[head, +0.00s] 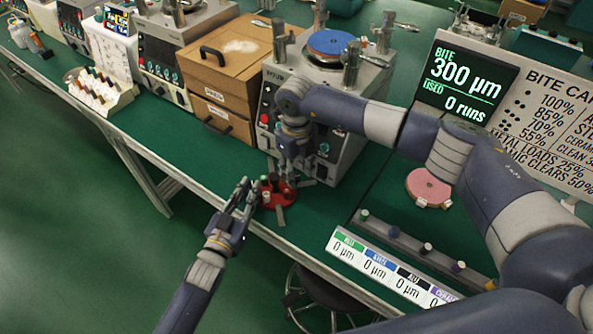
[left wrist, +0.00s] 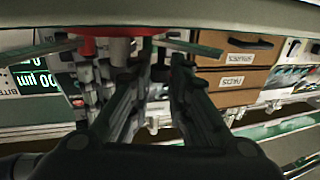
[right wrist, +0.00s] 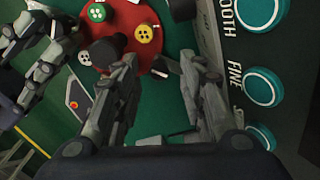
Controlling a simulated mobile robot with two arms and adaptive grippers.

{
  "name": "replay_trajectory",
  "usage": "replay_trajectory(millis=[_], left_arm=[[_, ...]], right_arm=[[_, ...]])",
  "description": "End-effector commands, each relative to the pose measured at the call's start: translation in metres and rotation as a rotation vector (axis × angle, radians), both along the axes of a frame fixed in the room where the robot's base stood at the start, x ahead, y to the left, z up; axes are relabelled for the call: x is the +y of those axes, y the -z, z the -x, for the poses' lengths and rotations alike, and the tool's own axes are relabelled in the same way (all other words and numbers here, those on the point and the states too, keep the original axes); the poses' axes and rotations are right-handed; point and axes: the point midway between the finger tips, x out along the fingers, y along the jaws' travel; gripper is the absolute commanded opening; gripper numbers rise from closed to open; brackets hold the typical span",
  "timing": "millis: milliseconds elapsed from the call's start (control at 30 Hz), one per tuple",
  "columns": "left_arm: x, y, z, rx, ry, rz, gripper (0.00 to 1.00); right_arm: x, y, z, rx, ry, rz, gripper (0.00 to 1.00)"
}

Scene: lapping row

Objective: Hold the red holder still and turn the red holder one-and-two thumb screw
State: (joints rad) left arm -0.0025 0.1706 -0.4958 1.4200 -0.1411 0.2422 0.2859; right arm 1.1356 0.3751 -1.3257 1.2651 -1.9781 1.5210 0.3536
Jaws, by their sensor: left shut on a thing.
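The red holder (head: 288,196) is a low round disc on the green bench in front of the lapping machine. Grey bars stick out from it, and coloured round caps stand on it. My left gripper (head: 247,187) is shut at the holder's left side; the gripped part is hidden. My right gripper (right wrist: 162,68) is open above the holder's far side, its fingers apart. I cannot tell which cap is the one-and-two thumb screw.
The lapping machine (head: 340,145) stands close behind the holder. Wooden drawers (head: 218,85) are to its left. A pink disc (head: 428,187) and a grey rail with knobs (head: 420,250) lie to the right. The bench's front edge runs close to my left gripper.

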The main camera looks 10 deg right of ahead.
Motion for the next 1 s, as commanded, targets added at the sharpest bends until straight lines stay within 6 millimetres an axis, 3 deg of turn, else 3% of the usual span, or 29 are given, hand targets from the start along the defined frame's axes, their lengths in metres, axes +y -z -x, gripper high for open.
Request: replay_trajectory(millis=[300, 500, 700, 1000], left_arm=[[0.000, 0.001, 0.000, 0.002, 0.000, -0.001, 0.00], [0.000, 0.001, 0.000, 0.002, 0.000, -0.001, 0.00], [0.000, 0.001, 0.000, 0.002, 0.000, -0.001, 0.00], [0.000, 0.001, 0.000, 0.002, 0.000, -0.001, 0.00]], right_arm=[[0.000, -0.066, -0.001, -0.006, -0.001, -0.002, 0.38], [0.000, -0.098, -0.001, -0.003, 0.000, -0.001, 0.38], [0.000, -0.111, -0.001, -0.001, 0.001, 0.000, 0.38], [0.000, -0.112, 0.000, -0.001, 0.001, 0.000, 0.38]])
